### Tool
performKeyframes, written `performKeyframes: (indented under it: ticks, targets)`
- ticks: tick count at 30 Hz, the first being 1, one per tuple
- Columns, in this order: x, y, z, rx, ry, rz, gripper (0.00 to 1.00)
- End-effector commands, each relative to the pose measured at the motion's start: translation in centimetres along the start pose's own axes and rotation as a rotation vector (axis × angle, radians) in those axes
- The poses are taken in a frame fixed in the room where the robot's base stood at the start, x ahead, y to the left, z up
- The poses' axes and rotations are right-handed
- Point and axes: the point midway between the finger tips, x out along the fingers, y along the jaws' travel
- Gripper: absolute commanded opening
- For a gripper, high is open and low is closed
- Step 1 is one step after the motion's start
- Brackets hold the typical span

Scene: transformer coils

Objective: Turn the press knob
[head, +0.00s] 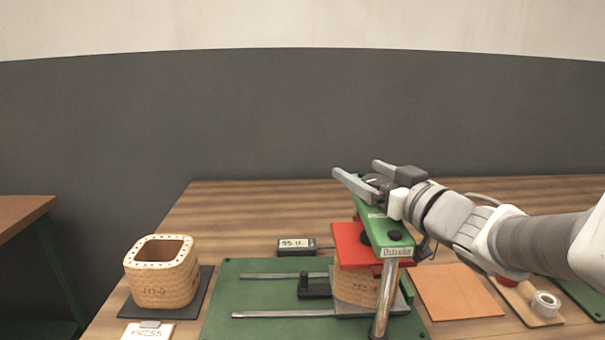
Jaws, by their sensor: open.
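The press stands on a green base plate (240,300). It has a green top beam (377,222), a chrome post (385,295) in front and a red plate (350,245) over a wicker-textured coil (355,287). A small black knob-like part (395,236) sits on the near end of the beam; I cannot tell if it is the press knob. My gripper (357,170) is open, its two fingers pointing left, over the far end of the beam. The gripper and wrist hide that end, and I see nothing between the fingers. Contact cannot be told.
A second coil (162,275) stands on a dark mat at the left, with a card marked PRESS (147,331) before it. A small display (296,246) sits behind the base plate. An orange-brown sheet (457,292) and a tape roll (545,304) lie at the right.

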Motion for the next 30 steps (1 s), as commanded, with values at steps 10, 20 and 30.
performKeyframes:
  ticks: [10, 20, 30]
  targets:
    - [-0.02, 0.01, -0.01, 0.0, 0.0, 0.0, 0.63]
    - [-0.04, 0.01, 0.0, -0.001, -0.001, 0.0, 0.08]
    - [-0.02, -0.08, -0.19, 0.0, -0.004, -0.062, 0.08]
